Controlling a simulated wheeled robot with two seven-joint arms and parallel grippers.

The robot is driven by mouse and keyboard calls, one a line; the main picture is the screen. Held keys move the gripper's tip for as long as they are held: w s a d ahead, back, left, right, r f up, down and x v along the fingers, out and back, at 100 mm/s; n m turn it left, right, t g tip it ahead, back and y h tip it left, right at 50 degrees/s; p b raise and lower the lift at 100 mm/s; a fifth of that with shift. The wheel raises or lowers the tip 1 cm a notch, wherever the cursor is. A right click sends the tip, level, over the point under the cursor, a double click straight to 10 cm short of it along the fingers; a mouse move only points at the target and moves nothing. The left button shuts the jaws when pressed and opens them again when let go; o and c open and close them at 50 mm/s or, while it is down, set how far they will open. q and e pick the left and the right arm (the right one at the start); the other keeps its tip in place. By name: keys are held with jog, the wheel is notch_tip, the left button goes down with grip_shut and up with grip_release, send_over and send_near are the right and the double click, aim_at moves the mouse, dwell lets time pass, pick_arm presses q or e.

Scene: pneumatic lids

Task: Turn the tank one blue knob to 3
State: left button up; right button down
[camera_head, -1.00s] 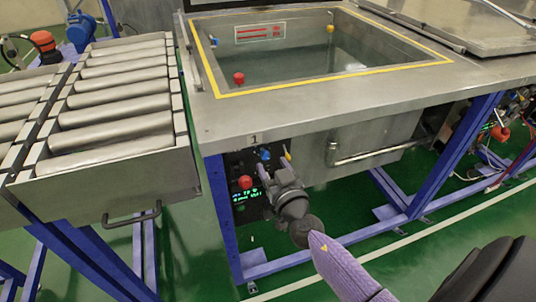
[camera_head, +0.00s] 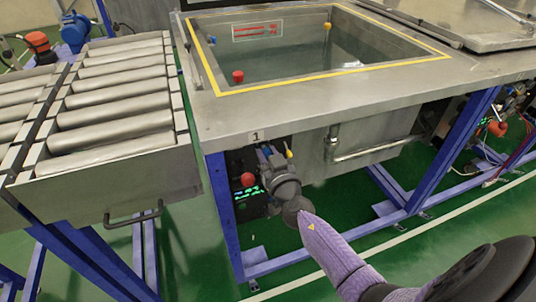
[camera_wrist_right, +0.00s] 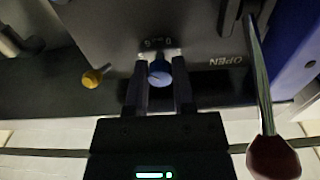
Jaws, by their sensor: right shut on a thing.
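The blue knob (camera_wrist_right: 159,72) sits on the dark control panel of tank one and is central in the wrist view. A small light mark shows on its face, and a small scale is printed beside it, too small to read fully. In the head view my gripper mostly hides the knob. My right gripper (camera_wrist_right: 159,83) is shut on the blue knob, with one finger on either side of it. In the head view the right gripper (camera_head: 266,157) is at the panel under the tank's front edge, below the "1" label (camera_head: 256,136). My left gripper is not in view.
A yellow knob (camera_wrist_right: 95,77) is beside the blue one. A lever with a red ball end (camera_wrist_right: 272,158) sticks out near the "OPEN" marking; the red ball (camera_head: 247,180) is close to my gripper in the head view. A roller conveyor (camera_head: 110,110) stands left of the tank.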

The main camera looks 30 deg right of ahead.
jog(key=shift+n, duration=0.4)
jog(key=shift+n+b, duration=0.55)
jog(key=shift+n, duration=12.65)
jog(key=shift+c, duration=2.3)
grip_release()
